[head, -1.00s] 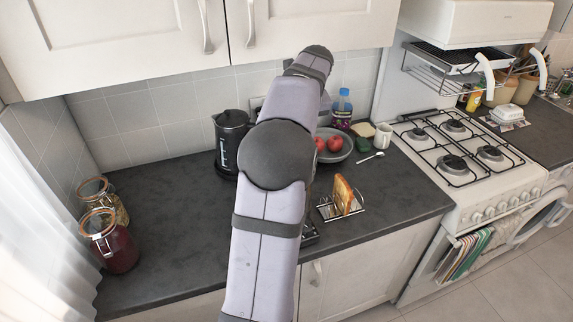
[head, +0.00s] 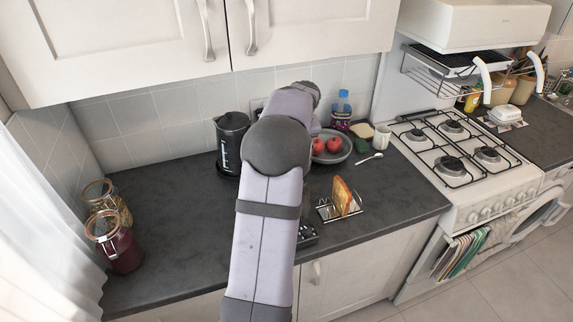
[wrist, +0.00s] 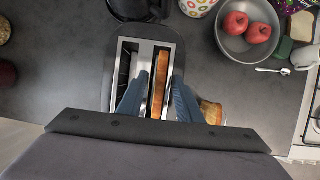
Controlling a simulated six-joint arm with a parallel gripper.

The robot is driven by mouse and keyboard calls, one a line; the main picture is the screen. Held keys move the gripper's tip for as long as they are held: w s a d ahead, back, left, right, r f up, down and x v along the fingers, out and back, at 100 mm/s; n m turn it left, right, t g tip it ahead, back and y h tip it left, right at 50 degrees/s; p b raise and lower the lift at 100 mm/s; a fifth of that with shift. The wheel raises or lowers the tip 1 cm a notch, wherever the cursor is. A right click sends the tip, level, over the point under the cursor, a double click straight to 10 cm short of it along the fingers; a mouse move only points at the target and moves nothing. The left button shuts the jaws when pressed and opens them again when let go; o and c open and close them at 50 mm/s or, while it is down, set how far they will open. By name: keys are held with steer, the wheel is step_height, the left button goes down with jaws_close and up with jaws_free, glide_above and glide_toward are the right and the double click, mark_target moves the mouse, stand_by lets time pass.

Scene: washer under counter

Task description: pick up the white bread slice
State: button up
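A bread slice with a golden-brown crust (wrist: 161,72) stands on edge in the right slot of a metal toaster (wrist: 115,62) in the wrist view. Only its top edge shows, so I cannot see whether its face is white. My gripper (wrist: 157,99) is open above the toaster, with one blue finger on each side of the slice's line. I cannot tell whether either finger touches it. The left slot looks empty. In the head view my arm hides the gripper and most of the toaster (head: 307,236).
A wire rack (head: 325,210) with browned toast (head: 342,194) stands right of the toaster. Behind are a grey bowl (head: 340,153) of red apples, a black kettle (head: 231,140), a bottle (head: 342,112), a mug (head: 382,136) and a spoon (head: 369,158). Free counter lies to the left.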

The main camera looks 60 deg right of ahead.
jaws_close()
step_height(320, 180, up, 10)
steer(key=shift+f+b, duration=0.1)
steer(key=shift+b, duration=0.8)
steer(key=shift+r, duration=0.3)
steer(key=shift+r+p, duration=1.3)
steer(key=shift+p, duration=0.7)
